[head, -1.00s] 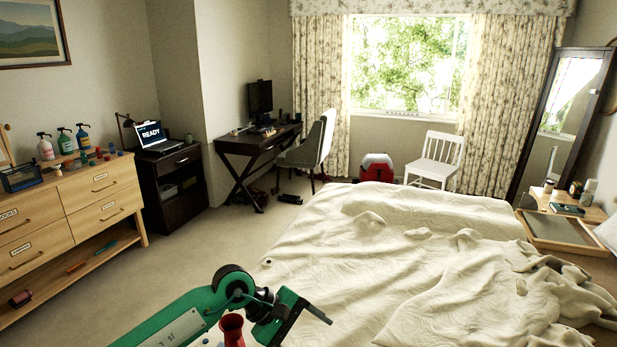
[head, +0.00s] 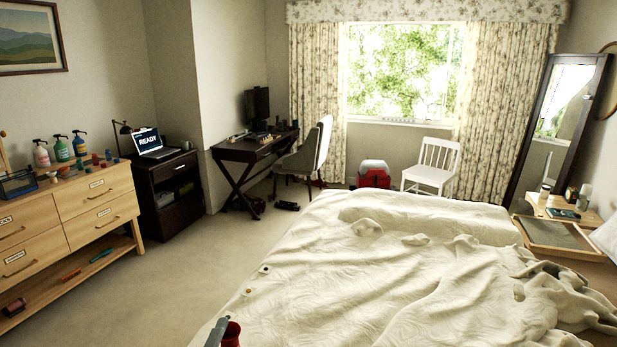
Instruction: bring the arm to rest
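My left gripper (head: 217,332) shows only as a small grey piece at the bottom edge of the head view. Most of it and the rest of the arm are out of the picture, so its opening is hidden. A dark red cup-like object (head: 232,335) is right beside it, cut off by the bottom edge. I cannot tell whether the two touch. My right gripper is not in view.
The bed (head: 370,280) with its rumpled cream cover fills the lower right. A wooden dresser (head: 95,205) stands at left. Carpet (head: 170,270) between them is clear. A red and grey case (head: 374,173) is on the floor near the white chair (head: 433,166).

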